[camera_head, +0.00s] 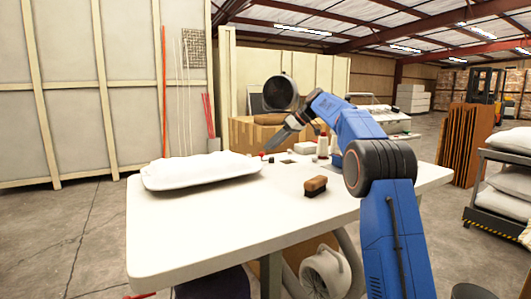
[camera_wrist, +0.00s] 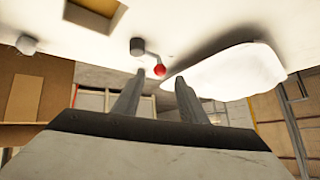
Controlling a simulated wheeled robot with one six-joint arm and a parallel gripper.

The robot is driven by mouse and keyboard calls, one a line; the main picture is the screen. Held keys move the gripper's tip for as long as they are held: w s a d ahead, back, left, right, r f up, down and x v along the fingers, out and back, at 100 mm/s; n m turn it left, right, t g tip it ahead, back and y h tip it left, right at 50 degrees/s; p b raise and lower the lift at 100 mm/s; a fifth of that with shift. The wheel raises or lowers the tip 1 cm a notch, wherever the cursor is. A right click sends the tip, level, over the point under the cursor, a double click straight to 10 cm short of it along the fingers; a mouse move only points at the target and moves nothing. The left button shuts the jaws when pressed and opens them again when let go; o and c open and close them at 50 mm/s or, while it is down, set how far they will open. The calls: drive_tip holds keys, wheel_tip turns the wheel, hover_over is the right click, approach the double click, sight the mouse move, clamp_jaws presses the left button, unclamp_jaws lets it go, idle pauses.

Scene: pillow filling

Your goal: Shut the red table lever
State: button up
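The table lever has a round red knob (camera_wrist: 160,70) on a short grey arm, joined to a grey round base (camera_wrist: 137,46) on the white table. In the head view the red knob (camera_head: 262,154) shows small at the table's far side, just behind the pillow's right end. My gripper (camera_wrist: 160,77) is open, with its two fingers apart and nothing held. In the wrist view the knob appears between the two fingertips; I cannot tell how far ahead it is. In the head view my gripper (camera_head: 277,144) points down-left toward the knob.
A white pillow (camera_head: 203,170) lies on the table's left part, close beside the lever. A brown brush (camera_head: 315,187) lies on the white table (camera_head: 210,230) to the right. The table's front middle is clear.

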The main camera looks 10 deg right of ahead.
drive_tip(key=shift+v, duration=2.4)
